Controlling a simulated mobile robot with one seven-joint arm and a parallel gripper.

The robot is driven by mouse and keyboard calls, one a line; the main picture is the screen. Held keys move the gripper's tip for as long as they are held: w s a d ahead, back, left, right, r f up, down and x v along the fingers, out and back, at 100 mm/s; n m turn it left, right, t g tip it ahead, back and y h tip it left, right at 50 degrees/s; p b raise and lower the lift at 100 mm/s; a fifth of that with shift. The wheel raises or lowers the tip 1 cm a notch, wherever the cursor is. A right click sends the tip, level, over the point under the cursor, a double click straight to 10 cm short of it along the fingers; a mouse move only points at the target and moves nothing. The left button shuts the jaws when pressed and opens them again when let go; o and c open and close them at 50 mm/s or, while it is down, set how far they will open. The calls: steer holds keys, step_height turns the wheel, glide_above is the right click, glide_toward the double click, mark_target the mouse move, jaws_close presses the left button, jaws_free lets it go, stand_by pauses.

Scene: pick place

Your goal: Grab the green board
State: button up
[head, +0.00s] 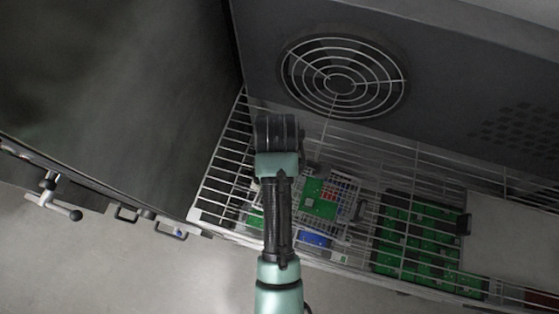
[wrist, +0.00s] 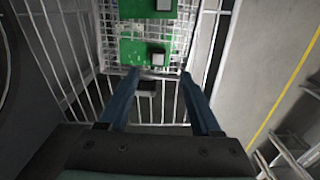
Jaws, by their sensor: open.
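In the wrist view, a green board (wrist: 130,48) with a pale square chip lies just ahead of my gripper (wrist: 160,74). A second green board (wrist: 131,9) lies beyond it, on the same white wire grid. My fingers are not clear there.
White wire bars (wrist: 68,58) flank the fingers in the wrist view. In the head view, a wire rack (head: 212,190) holds a blue item (head: 314,240) and a group of green boards (head: 415,240) at right. A grey panel with a round fan grille (head: 341,84) stands behind.

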step_height(320, 180, down, 2)
steer(key=shift+w+f, duration=0.1)
steer(key=shift+f, duration=0.15)
steer(key=shift+f+p, duration=0.85)
steer(key=shift+f, duration=1.75)
jaws_close()
